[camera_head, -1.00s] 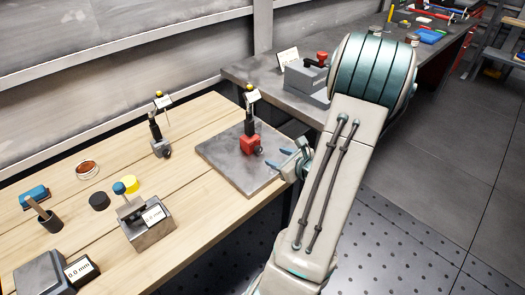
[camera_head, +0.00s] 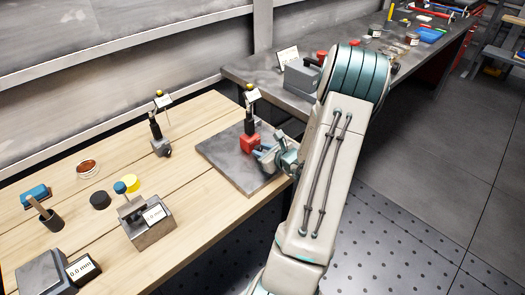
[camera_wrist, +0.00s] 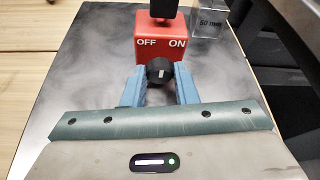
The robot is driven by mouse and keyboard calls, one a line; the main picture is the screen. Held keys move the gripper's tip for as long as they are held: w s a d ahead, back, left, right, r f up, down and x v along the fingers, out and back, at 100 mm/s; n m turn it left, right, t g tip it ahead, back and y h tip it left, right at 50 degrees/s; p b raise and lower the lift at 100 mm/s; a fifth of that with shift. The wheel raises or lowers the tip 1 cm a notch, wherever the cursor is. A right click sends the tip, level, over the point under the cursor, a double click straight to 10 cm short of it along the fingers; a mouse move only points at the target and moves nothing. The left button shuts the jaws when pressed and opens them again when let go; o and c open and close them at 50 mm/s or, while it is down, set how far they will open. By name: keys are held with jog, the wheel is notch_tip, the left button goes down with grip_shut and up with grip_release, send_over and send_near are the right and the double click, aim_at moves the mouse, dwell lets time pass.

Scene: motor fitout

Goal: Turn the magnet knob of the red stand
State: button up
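The red stand (camera_head: 249,142) is upright on a grey metal plate (camera_head: 222,163), with a black post and a yellow-topped part above it. In the wrist view the red base (camera_wrist: 161,40) is marked OFF on the left and ON on the right. Its black magnet knob (camera_wrist: 159,71) faces me, with its white mark upright. My gripper (camera_wrist: 159,80) has its blue fingers on both sides of the knob. The fingers stand apart, one left and one right of it; I cannot tell whether they touch it. In the head view my gripper (camera_head: 264,156) hides the knob.
A clear block marked 50 mm (camera_wrist: 210,20) stands right of the red base. A second, dark stand (camera_head: 160,145) is on the wooden table to the left. A grey box with a display (camera_head: 150,225) is nearer. A grey bench (camera_head: 262,75) lies behind.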

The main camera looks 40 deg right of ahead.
jog(key=shift+r, duration=0.1)
jog(key=shift+c, duration=0.4)
jog(key=shift+r+m+y+p, duration=0.1)
jog(key=shift+m+y+p, duration=0.35)
jog(key=shift+p, duration=0.4)
jog(key=shift+d+m+y+p, duration=0.15)
jog(key=shift+m+y+p, duration=0.7)
jog(key=shift+m, duration=0.3)
jog(key=o, duration=1)
jog(key=b+v, duration=0.1)
jog(key=v, duration=1.2)
jog(key=shift+s, duration=0.4)
jog(key=shift+r, duration=0.15)
